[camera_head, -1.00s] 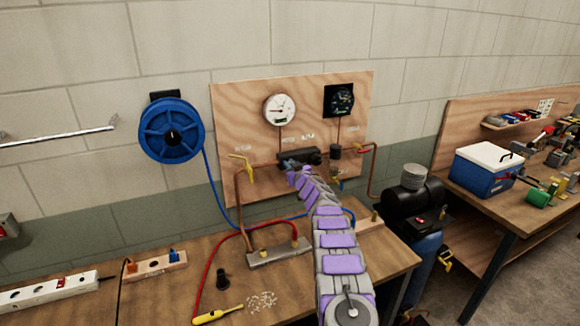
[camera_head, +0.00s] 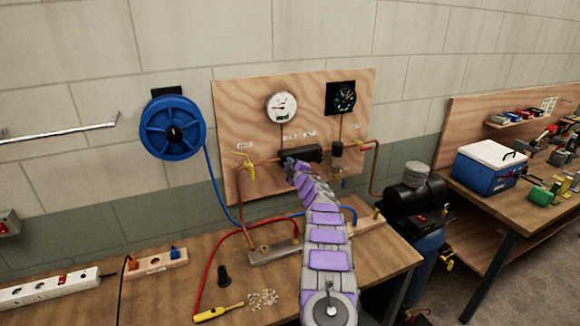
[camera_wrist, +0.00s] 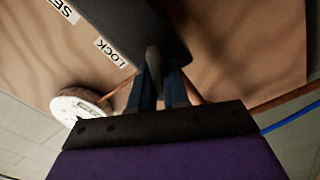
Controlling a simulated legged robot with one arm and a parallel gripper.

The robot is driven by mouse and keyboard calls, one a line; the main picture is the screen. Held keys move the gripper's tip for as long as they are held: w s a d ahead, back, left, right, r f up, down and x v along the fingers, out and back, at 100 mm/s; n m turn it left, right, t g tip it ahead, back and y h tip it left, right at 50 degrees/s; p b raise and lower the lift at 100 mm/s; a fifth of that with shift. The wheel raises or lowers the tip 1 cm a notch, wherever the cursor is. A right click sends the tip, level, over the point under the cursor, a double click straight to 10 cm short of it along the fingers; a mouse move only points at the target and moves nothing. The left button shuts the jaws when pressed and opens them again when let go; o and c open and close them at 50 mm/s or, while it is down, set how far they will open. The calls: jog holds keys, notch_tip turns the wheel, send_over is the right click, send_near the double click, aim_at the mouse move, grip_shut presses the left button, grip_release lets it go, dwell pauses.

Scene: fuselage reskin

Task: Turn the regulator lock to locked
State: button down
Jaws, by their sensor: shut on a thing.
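The dark regulator body (camera_head: 310,153) is mounted on the plywood board, below the two gauges. In the wrist view its dark body (camera_wrist: 125,22) fills the top, with a LOCK label (camera_wrist: 110,52) beside it. A small dark grey lock lever (camera_wrist: 153,60) sticks out from the body. My gripper (camera_wrist: 158,80) is shut on this lever, with one finger on each side. In the head view my gripper (camera_head: 290,163) is at the left end of the regulator; its fingers and the lever are too small to make out there.
A white gauge (camera_head: 282,107) and a black gauge (camera_head: 341,98) sit above. A blue hose reel (camera_head: 172,130) hangs on the wall. The bench (camera_head: 120,270) below holds hoses and a manifold.

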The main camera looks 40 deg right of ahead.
jog(key=n, duration=0.2)
jog(key=f+n+b, duration=0.1)
jog(key=n, duration=0.2)
jog(key=shift+f, duration=0.2)
dwell(0.6)
jog(key=c, duration=1.2)
grip_release()
jog(key=shift+a, duration=0.15)
jog(key=shift+r, duration=0.2)
jog(key=shift+s, duration=0.1)
jog(key=shift+s+b, duration=0.35)
jog(key=shift+s, duration=0.05)
jog(key=v, duration=1.6)
jog(key=shift+a, duration=0.25)
jog(key=shift+s, duration=0.15)
